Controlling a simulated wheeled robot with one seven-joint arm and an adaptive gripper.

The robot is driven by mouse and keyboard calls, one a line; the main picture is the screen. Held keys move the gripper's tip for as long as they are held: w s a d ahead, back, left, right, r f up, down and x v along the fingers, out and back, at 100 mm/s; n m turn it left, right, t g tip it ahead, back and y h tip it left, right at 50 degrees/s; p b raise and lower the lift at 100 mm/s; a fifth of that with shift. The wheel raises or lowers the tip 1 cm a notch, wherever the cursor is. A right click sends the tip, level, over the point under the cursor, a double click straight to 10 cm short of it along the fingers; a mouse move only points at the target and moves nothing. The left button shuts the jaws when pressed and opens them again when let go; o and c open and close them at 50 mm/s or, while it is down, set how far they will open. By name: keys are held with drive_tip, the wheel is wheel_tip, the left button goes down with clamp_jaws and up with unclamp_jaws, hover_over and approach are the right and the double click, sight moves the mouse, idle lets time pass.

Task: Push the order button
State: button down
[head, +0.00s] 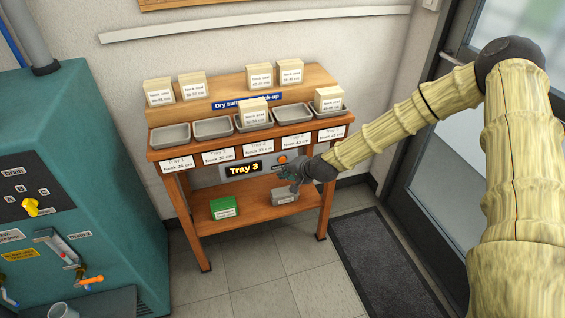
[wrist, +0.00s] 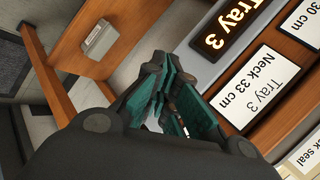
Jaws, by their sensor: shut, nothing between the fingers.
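The order button (head: 282,158) is a small orange-red disc on the grey panel under the front edge of the wooden rack, right of the lit "Tray 3" display (head: 243,168). The display also shows in the wrist view (wrist: 229,26), sideways. My gripper (head: 281,173) is in front of the panel, just below the button in the head picture. It appears close to the panel, but contact cannot be told. In the wrist view my gripper (wrist: 163,72) has its teal-padded fingers shut with nothing between them. I cannot make out the button in that view.
The rack (head: 195,223) holds several metal trays on top, with seal boxes in two of them. A green box (head: 223,208) and a grey box (head: 285,196) sit on its lower shelf. A teal machine (head: 95,150) stands left; a dark mat (head: 385,260) lies right.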

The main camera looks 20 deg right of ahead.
drive_tip(key=shift+w, duration=0.85)
drive_tip(key=shift+w+b, duration=0.5)
drive_tip(key=shift+w, duration=0.35)
idle(1.8)
drive_tip(key=shift+s, duration=0.1)
idle(0.3)
drive_tip(key=shift+s, duration=0.8)
drive_tip(key=shift+s, duration=0.1)
drive_tip(key=s, duration=0.4)
drive_tip(key=shift+s+p, duration=0.35)
drive_tip(key=shift+s, duration=0.05)
